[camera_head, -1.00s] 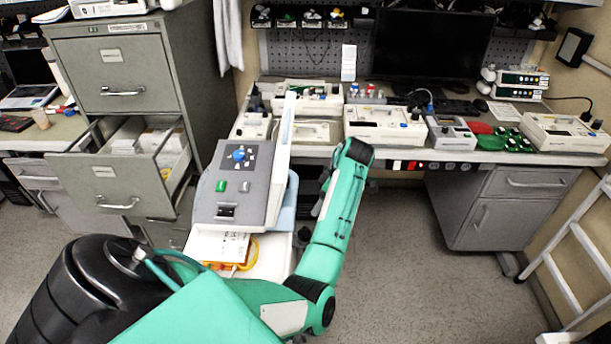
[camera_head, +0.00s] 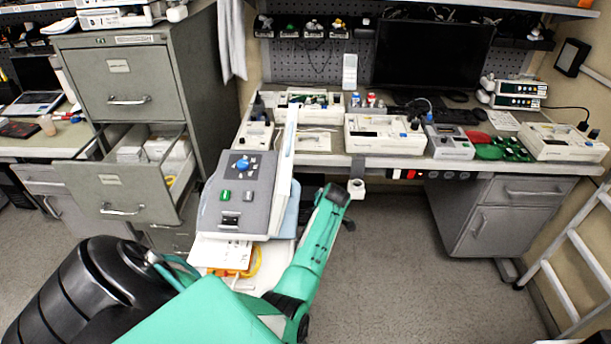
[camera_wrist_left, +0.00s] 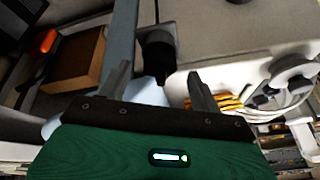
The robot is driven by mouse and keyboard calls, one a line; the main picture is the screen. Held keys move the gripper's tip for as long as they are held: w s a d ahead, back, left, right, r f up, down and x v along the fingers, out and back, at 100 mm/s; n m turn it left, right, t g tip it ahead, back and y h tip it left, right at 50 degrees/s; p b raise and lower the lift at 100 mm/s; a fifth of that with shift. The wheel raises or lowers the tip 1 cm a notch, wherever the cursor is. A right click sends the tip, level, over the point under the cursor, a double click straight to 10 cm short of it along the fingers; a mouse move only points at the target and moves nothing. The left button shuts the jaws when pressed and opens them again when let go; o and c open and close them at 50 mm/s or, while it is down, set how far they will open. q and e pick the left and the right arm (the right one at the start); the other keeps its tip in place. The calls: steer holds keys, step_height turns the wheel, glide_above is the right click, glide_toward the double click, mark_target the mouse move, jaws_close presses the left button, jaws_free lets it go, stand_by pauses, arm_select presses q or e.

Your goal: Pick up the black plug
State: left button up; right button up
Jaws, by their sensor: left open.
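The black plug (camera_wrist_left: 158,52) shows in the left wrist view, with a dark cord running up from it. It sits beside a grey-blue upright bar and next to a pale grey housing. My left gripper (camera_wrist_left: 158,72) is open, with one finger on each side of the plug's lower end in the picture. I cannot tell whether either finger touches it. In the head view my green left arm reaches toward the pump on the cart, but its gripper is hidden and the plug cannot be made out. My right gripper is not in view.
A grey pump (camera_head: 238,190) with a blue knob stands on a white cart in the head view. An open cabinet drawer (camera_head: 112,180) juts out at left. A workbench (camera_head: 400,160) with several devices stands behind.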

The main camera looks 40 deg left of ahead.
arm_select(q)
steer(key=c, duration=1.3)
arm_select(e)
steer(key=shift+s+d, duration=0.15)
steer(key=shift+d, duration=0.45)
arm_select(q)
steer(key=shift+r, duration=0.15)
